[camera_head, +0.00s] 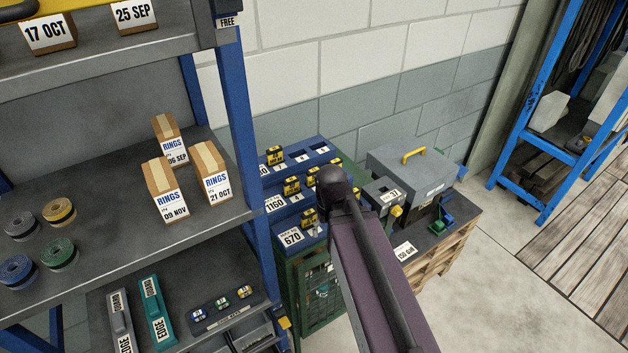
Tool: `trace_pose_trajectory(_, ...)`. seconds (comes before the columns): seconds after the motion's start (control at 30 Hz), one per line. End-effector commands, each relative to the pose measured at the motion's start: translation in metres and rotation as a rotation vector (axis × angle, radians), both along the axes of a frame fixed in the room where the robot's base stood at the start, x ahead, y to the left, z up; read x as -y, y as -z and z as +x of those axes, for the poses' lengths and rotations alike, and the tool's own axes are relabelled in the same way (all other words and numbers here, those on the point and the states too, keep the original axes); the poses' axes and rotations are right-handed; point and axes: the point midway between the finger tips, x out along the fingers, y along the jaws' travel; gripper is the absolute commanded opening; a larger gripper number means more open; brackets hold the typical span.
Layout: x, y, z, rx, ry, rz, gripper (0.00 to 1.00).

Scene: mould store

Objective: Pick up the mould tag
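Several small yellow-and-black tags sit in a stepped blue rack (322,148) in the middle of the view. One tag (275,155) is on the top step, one (291,186) on the middle step and one (309,218) on the lowest step. White number labels on the rack read 1160 and 670. I cannot tell which one is the mould tag. My purple arm reaches up from the bottom, its dark rounded joint in front of the rack's right side. My gripper does not show; the arm hides part of the rack.
A grey shelf (90,225) with ring boxes (164,190) and coiled straps (59,212) stands left, its blue post close beside the rack. A grey case (408,165) with a yellow handle stands right. Open floor (500,290) lies further right.

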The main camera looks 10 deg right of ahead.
Motion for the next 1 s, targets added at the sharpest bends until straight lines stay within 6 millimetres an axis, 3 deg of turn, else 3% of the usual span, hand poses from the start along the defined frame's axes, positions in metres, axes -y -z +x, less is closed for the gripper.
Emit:
trace_pose_trajectory(0.17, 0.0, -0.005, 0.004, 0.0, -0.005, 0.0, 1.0)
trace_pose_trajectory(0.37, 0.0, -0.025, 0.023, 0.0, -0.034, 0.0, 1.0)
trace_pose_trajectory(1.0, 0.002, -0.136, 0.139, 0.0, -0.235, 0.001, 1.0)
